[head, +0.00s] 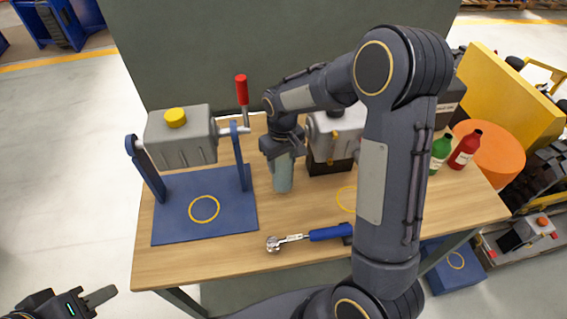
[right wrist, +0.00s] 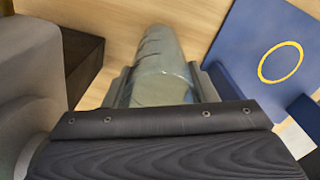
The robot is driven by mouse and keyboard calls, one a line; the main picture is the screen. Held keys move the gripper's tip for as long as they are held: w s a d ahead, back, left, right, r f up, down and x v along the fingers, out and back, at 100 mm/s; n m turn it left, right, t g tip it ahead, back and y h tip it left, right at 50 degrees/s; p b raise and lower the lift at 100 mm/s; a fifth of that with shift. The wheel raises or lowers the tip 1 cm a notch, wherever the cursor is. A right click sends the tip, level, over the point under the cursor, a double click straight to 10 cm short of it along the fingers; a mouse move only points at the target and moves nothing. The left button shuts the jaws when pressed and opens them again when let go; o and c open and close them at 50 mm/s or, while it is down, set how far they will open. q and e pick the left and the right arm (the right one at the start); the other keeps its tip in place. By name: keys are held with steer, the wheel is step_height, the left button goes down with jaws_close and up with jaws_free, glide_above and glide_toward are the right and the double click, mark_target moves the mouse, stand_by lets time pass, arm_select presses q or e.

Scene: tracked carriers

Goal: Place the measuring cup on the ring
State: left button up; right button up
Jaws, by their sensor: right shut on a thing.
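The measuring cup (head: 282,175) is a tall grey-green vessel, upright at the middle of the wooden table. My right gripper (head: 283,155) is shut on its upper part from above. In the right wrist view the cup (right wrist: 158,65) sits between the two fingers; I cannot tell whether its base touches the table. A yellow ring (head: 204,209) is marked on the blue base plate to the left of the cup, and shows in the right wrist view (right wrist: 280,62). My left gripper (head: 98,299) is at the lower left, partly cut off.
A grey tilting block with a yellow cap (head: 175,118) hangs between blue posts over the plate's rear. A blue-handled ratchet (head: 310,237) lies at the front. Green (head: 440,150) and red bottles (head: 465,150) stand right.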

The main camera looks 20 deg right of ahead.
steer(key=shift+f, duration=1.05)
steer(key=shift+f, duration=0.15)
steer(key=o, duration=1)
